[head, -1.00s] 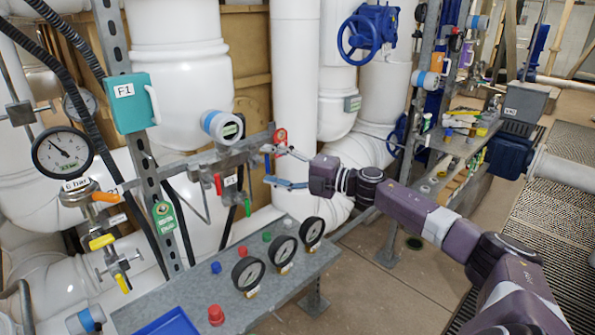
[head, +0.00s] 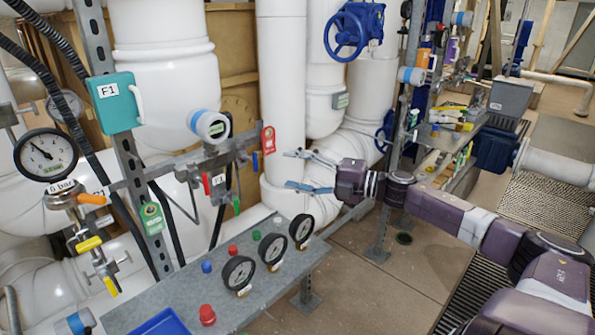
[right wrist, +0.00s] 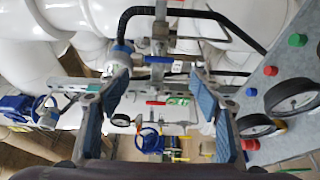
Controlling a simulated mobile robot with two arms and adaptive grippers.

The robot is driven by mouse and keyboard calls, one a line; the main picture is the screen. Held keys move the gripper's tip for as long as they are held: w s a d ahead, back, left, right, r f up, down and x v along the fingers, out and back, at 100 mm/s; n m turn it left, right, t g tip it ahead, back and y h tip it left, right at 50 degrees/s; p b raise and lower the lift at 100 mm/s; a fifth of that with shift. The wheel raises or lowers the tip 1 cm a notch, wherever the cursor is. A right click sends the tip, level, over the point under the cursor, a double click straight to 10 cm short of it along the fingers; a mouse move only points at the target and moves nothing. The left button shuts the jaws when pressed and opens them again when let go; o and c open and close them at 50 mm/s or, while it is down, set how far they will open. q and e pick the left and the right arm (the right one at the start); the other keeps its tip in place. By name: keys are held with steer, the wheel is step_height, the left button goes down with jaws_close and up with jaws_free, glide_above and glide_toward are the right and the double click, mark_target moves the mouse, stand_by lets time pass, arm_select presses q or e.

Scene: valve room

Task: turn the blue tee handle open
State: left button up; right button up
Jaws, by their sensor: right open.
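The blue tee handle (head: 255,161) is a small blue bar hanging roughly upright at the right end of the grey valve manifold, beside a red tag (head: 268,140). My right gripper (head: 290,170) is open and empty, to the right of the handle and apart from it, its jaws facing the manifold. In the right wrist view my two fingers (right wrist: 160,72) are spread wide, and a blue bar that looks like the handle (right wrist: 158,59) shows between the tips. My left gripper is not in view.
Red (head: 206,184) and green (head: 236,205) handles hang on the same manifold. Below is a grey bench with gauges (head: 270,250) and coloured knobs. White pipes (head: 283,100) stand behind, and a blue handwheel (head: 346,36) is above. The floor right of the bench is clear.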

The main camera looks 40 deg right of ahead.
steer(key=shift+s+d, duration=0.15)
steer(key=shift+s, duration=0.2)
stand_by(0.5)
